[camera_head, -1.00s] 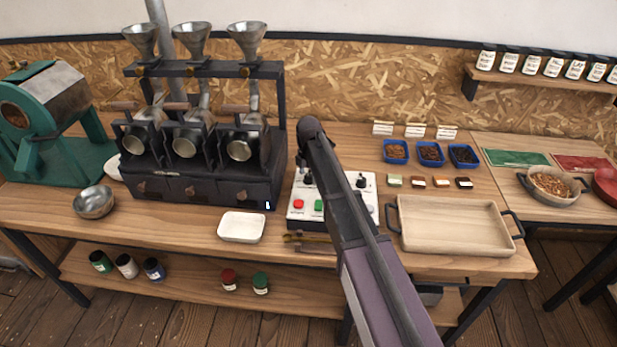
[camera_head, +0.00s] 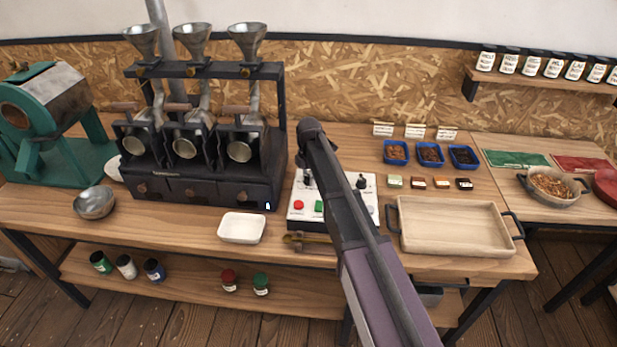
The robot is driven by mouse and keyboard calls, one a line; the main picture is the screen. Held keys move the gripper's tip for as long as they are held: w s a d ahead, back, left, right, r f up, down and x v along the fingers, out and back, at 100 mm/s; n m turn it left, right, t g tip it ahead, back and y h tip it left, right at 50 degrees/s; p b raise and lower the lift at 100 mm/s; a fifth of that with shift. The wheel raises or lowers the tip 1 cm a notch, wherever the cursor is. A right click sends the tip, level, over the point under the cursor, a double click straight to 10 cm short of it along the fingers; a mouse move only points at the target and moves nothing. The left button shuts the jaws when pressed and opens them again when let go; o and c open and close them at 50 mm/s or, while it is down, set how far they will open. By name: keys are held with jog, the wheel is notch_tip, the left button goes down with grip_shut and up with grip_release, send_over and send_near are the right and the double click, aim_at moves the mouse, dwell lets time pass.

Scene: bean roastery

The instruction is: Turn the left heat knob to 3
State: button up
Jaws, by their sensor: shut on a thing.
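The white control panel (camera_head: 295,212) stands on the wooden bench, right of the black roaster. It has a red button (camera_head: 298,205), a green button (camera_head: 319,206) and a dark right knob (camera_head: 361,183) with a ring of marks. My arm reaches in from the lower right and crosses in front of the panel. My gripper (camera_head: 306,178) points down at the panel's upper left, where it is shut on the left heat knob. The fingers and arm cover most of that knob, so its pointer and numbers cannot be read.
The black roaster (camera_head: 205,190) with several funnels stands close left of my gripper. A white dish (camera_head: 242,228) and brass-coloured tool (camera_head: 305,240) lie in front. A wooden tray (camera_head: 455,226) is to the right, with blue bins (camera_head: 430,155) behind it.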

jog(key=m, duration=0.5)
jog(key=shift+s, duration=0.1)
jog(key=m, duration=0.4)
jog(key=shift+m, duration=0.3)
jog(key=m, duration=0.4)
jog(key=shift+m, duration=0.3)
jog(key=m, duration=1.2)
jog(key=shift+m, duration=0.4)
jog(key=m, duration=0.3)
jog(key=shift+m, duration=2.1)
